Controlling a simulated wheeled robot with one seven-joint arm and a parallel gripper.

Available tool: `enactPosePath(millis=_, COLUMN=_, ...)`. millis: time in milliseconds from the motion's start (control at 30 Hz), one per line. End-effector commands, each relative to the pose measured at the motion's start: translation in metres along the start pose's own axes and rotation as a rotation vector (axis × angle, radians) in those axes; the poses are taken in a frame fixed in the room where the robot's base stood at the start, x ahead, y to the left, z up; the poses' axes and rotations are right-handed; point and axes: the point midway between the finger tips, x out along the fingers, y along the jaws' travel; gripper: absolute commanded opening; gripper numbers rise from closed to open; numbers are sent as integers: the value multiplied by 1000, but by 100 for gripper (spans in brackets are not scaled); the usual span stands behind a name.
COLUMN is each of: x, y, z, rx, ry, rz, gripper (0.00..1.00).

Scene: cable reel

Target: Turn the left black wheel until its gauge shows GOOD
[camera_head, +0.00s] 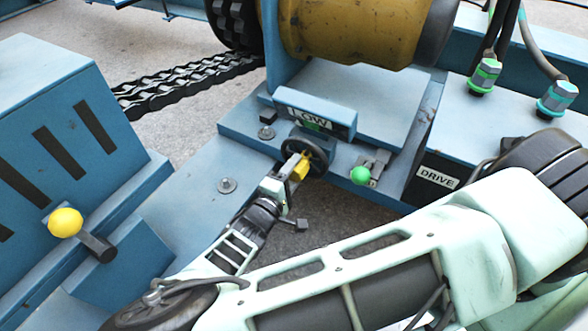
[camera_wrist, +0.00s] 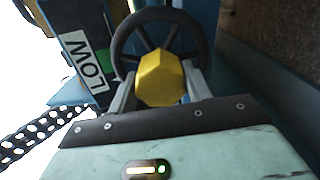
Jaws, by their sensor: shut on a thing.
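The wheel (camera_wrist: 117,50) and the gauge (camera_wrist: 88,62), turned sideways, also show in the wrist view. A yellow faceted knob (camera_wrist: 162,79) stands on the wheel. My gripper (camera_head: 296,168) is at the wheel, and in the wrist view my gripper (camera_wrist: 160,88) has one finger on each side of the yellow knob, shut on it. The knob hides the wheel's hub.
A green ball-topped lever (camera_head: 361,176) is just right of the wheel. A yellow ball knob (camera_head: 65,222) is on the left blue cabinet (camera_head: 60,130). A DRIVE label (camera_head: 437,177) is on the right box. A chain (camera_head: 185,80) runs behind, below the yellow drum (camera_head: 350,30).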

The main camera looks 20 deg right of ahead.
Motion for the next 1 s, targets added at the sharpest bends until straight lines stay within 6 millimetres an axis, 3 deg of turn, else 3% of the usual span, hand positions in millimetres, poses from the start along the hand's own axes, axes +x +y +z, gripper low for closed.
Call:
enactPosePath(millis=300, x=0, y=-1, z=0, rx=0, ry=0, rz=-2, gripper=8)
enactPosePath(millis=333, x=0, y=-1, z=0, rx=0, ry=0, rz=-2, gripper=58)
enactPosePath(millis=400, x=0, y=-1, z=0, rx=0, ry=0, rz=-2, gripper=69)
enactPosePath(millis=767, x=-6, y=1, z=0, rx=0, ry=1, rz=-1, gripper=69)
enactPosePath(millis=1000, x=-49, y=3, z=-1, rx=1, ry=5, rz=-2, gripper=69)
